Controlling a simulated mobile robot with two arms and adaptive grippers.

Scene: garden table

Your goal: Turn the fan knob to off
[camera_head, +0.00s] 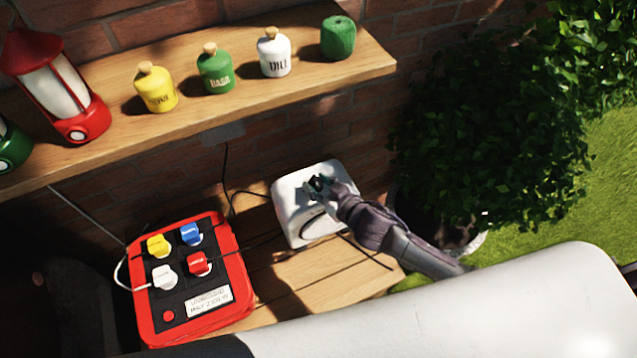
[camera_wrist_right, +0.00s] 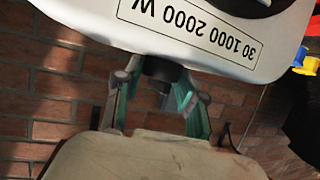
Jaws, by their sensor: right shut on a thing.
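The white fan heater (camera_head: 300,205) stands on the wooden table, right of the red power box. Its dark knob (camera_head: 319,184) is on its top. My right gripper (camera_head: 322,186) reaches in from the right and is at the knob. The knob's setting cannot be read. My left gripper is not in view.
A red power box (camera_head: 240,290) with coloured plugs stands left of the heater. A wooden shelf (camera_head: 330,80) above holds a red lantern (camera_head: 62,85) and several jars. A leafy bush (camera_head: 490,130) is at the right. Cables run behind the heater.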

